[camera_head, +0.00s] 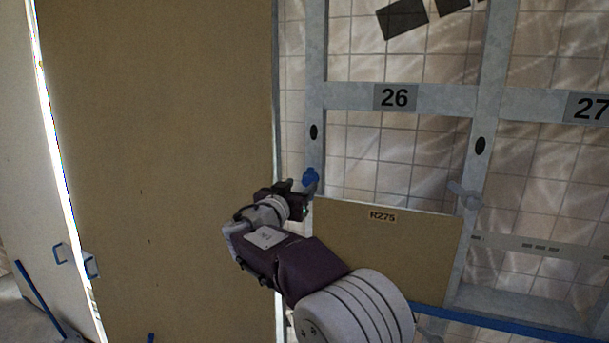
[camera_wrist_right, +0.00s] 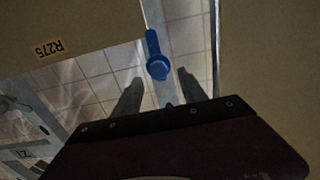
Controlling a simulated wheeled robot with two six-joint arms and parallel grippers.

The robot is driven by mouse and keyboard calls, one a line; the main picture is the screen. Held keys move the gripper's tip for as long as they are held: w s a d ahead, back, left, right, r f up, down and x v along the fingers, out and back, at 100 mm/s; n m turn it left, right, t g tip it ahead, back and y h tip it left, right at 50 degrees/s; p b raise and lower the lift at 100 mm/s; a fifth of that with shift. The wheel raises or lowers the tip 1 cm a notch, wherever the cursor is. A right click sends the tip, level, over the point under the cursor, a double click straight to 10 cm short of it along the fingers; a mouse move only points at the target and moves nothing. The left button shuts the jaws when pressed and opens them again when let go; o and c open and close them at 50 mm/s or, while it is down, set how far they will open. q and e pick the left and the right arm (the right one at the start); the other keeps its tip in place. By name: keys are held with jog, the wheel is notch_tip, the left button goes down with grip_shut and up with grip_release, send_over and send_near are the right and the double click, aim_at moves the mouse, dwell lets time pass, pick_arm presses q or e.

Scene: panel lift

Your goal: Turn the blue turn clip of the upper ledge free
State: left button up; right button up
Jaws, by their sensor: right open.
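The blue turn clip (camera_head: 311,178) is on the left upright of the frame, by the top left corner of the panel R275 (camera_head: 385,250). In the right wrist view the clip (camera_wrist_right: 157,66) shows a round knob with a longer arm running along the upright beside the panel's edge. My right gripper (camera_head: 299,190) is open and close to the clip. In the wrist view its two fingers lie either side of the line to the knob, with nothing between them. My left gripper is not in view.
A grey clip (camera_head: 463,192) is on the right upright near the panel's other top corner. A crossbar labelled 26 (camera_head: 350,97) runs above. A large tan board (camera_head: 160,170) stands close on the left. A blue rail (camera_head: 520,327) is below; the bay above the panel is open.

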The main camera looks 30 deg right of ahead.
aim_at(306, 181)
jog(key=p+x, duration=0.2)
jog(key=x, duration=0.3)
jog(key=shift+r, duration=0.15)
jog(key=shift+w+d, duration=0.15)
jog(key=shift+d, duration=0.3)
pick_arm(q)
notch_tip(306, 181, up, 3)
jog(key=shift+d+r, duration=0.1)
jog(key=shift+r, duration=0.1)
pick_arm(e)
jog(key=shift+a, duration=0.1)
jog(key=shift+a, duration=0.1)
